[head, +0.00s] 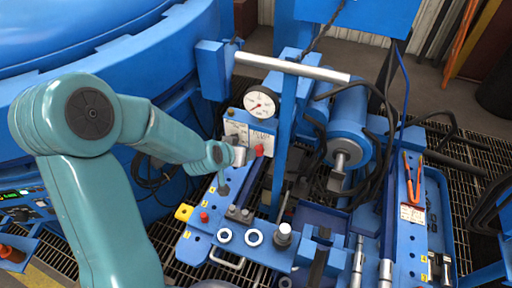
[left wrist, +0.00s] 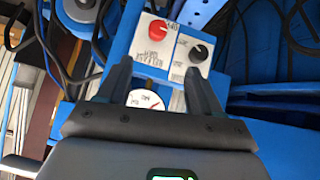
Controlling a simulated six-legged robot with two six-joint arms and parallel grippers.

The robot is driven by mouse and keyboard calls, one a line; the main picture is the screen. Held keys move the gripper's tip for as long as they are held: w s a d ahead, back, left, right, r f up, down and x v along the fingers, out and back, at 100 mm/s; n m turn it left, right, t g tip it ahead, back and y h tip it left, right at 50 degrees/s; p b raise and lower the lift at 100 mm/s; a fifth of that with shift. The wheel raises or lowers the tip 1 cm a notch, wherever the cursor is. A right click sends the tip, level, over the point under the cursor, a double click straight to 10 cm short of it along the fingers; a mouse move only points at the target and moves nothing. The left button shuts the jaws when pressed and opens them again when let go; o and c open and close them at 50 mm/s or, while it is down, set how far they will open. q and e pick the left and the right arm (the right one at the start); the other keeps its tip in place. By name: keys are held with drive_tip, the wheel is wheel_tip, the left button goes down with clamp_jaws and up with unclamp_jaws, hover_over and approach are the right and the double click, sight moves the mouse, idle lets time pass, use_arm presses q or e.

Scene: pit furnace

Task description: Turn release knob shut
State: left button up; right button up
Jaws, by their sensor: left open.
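A red knob (left wrist: 157,27) and a black knob (left wrist: 198,53) sit side by side on a pale labelled plate (left wrist: 152,55) in the left wrist view. The plate lettering by the red knob seems to read "RELEASE". The red knob also shows in the head view (head: 259,150), just right of my left gripper (head: 238,156). In the left wrist view my left gripper (left wrist: 159,68) is open and empty, its fingers short of the knobs in the picture. The black knob is not clearly seen in the head view. My right gripper is in neither view.
A white dial gauge (head: 261,102) stands behind the plate. A blue post (head: 287,140) and a silver bar (head: 290,66) stand close to the right. Orange-handled pliers (head: 412,180) lie right.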

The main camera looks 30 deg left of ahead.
sight(258, 149)
use_arm(q)
drive_tip(key=x, duration=1.4)
drive_tip(key=shift+w+d+f+p, duration=0.2)
drive_tip(key=shift+w+d+p, duration=0.1)
drive_tip(key=shift+p, duration=0.1)
drive_tip(key=shift+w+a+f, duration=0.15)
drive_tip(key=shift+w+f, duration=0.1)
drive_tip(key=shift+f, duration=0.1)
drive_tip(key=shift+w, duration=0.1)
drive_tip(key=c, duration=1.1)
drive_tip(key=shift+o, duration=0.2)
